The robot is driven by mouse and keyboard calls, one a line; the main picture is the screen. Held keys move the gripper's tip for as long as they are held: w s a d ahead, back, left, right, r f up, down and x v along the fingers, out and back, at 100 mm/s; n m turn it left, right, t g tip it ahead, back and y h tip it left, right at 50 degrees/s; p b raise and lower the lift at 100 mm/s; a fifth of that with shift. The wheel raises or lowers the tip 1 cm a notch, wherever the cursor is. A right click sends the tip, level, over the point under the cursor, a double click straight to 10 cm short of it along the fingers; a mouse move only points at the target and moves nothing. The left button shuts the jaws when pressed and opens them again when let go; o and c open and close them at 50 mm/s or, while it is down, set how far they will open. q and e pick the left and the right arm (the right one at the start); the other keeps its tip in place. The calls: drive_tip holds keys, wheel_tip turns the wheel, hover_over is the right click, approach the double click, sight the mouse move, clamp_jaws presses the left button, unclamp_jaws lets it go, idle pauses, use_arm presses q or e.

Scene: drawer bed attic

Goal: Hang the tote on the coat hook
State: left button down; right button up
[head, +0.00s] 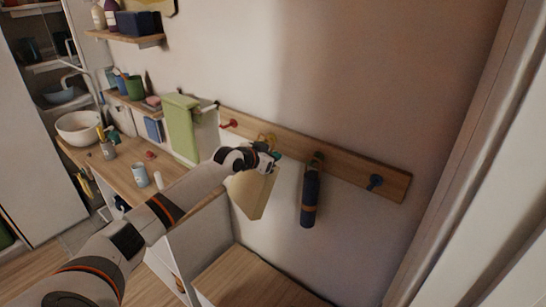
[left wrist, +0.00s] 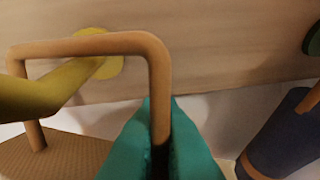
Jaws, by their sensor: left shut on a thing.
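The beige tote (head: 255,195) hangs upright below my left gripper (head: 268,160), in front of the wall rack. In the left wrist view, my teal fingers (left wrist: 160,145) are shut on one side of the tote's tan handle (left wrist: 95,44). The tote's woven top (left wrist: 65,157) shows at lower left. The yellow coat hook (left wrist: 85,72) sticks out from the rack and appears to pass through the handle loop, below its top bar. Whether the handle rests on the hook, I cannot tell. In the head view the hook (head: 267,138) is partly behind my gripper. My right gripper is out of view.
The wooden rack (head: 345,168) also bears a red hook (head: 229,124), a bare blue hook (head: 375,182) and a green hook (head: 317,158) with a dark umbrella-like thing (head: 309,198) hanging close right. A green cloth (head: 182,125) hangs left. A wooden surface (head: 255,280) lies below.

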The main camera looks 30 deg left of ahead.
use_arm(q)
drive_tip(key=c, duration=1.5)
unclamp_jaws()
